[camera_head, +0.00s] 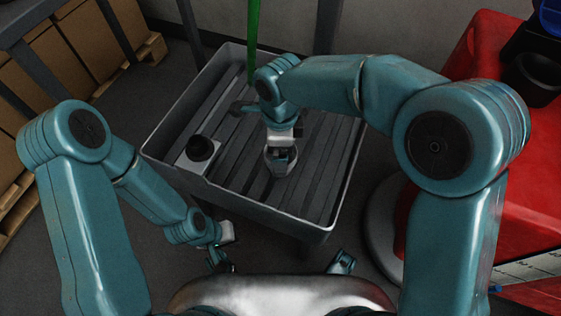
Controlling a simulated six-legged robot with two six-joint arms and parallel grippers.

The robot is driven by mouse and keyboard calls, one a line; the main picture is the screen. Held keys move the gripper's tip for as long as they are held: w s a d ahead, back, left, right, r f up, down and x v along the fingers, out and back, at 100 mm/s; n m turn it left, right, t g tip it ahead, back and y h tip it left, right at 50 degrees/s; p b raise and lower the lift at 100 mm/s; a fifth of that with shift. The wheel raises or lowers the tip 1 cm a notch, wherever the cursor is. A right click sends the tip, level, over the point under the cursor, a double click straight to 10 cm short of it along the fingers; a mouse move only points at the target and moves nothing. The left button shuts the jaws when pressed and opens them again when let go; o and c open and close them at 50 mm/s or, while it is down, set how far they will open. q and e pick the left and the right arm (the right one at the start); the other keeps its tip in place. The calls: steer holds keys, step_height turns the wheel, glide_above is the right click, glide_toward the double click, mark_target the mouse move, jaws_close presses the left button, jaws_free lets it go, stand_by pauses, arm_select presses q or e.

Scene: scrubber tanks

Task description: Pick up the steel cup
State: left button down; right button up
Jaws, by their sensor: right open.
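The steel cup (276,169) appears as a small grey rounded shape in the slatted grey tray, right under my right gripper. My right gripper (283,154) points down at it and is open, with its fingertips at the cup's top. The gripper hides part of the cup, and I cannot tell whether they touch. My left gripper (221,261) hangs low outside the tray's front left side, far from the cup. Its fingers are small and dark, so I cannot tell whether they are open.
The grey tray (240,203) has raised walls around the cup. A black round knob (200,148) sits on a pale block at its left. A green pole (253,40) stands at the back. A red machine (535,150) is at right, and boxes on pallets (85,40) at left.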

step_height(320, 180, down, 3)
steer(key=shift+b, duration=0.4)
arm_select(q)
steer(key=shift+w+a+f, duration=0.1)
steer(key=shift+w+f, duration=0.4)
steer(key=shift+f, duration=0.25)
arm_select(e)
steer(key=shift+r, duration=0.1)
